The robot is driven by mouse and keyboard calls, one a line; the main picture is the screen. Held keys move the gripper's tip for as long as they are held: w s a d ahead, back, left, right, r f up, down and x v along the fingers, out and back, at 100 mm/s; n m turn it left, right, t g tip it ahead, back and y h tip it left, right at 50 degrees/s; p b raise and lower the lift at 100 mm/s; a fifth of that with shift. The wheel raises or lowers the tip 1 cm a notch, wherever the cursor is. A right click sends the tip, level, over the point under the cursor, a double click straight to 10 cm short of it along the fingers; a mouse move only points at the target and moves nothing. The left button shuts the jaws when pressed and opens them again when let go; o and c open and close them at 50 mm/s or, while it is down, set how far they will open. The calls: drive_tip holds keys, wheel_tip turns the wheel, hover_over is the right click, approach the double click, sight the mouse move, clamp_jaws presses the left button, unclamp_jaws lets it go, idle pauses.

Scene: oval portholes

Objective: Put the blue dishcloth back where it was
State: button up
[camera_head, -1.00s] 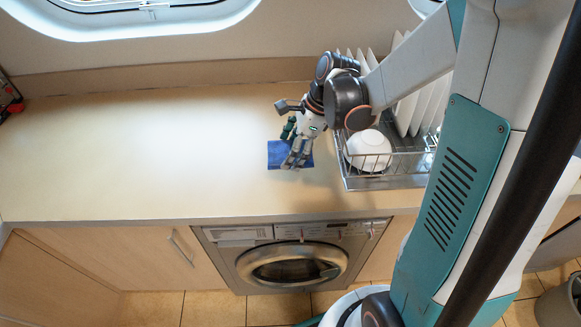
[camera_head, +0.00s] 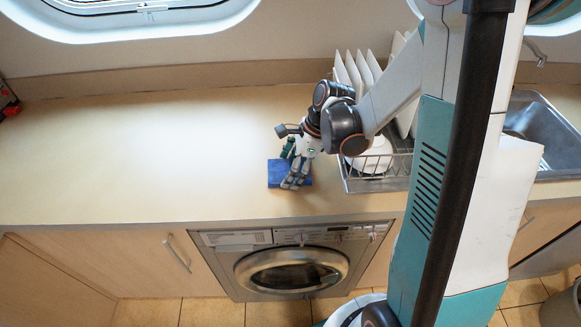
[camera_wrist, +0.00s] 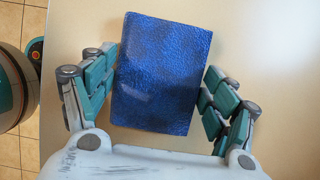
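The blue dishcloth (camera_head: 276,174) is a flat, thick rectangle over the counter, left of the dish rack and near the counter's front edge. My gripper (camera_head: 294,184) is over it, pointing down. I cannot tell whether the cloth is lifted or rests on the counter.
A wire dish rack (camera_head: 375,185) with white plates and a bowl stands just right of the gripper, with a sink (camera_head: 548,130) beyond it. The counter (camera_head: 140,150) to the left is wide and clear. A washing machine (camera_head: 290,265) is under the front edge.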

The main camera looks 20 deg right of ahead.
drive_tip(key=o, duration=0.3)
drive_tip(key=shift+r, duration=0.2)
drive_tip(key=p+v, duration=0.4)
drive_tip(key=v, duration=0.8)
drive_tip(key=shift+a, duration=0.1)
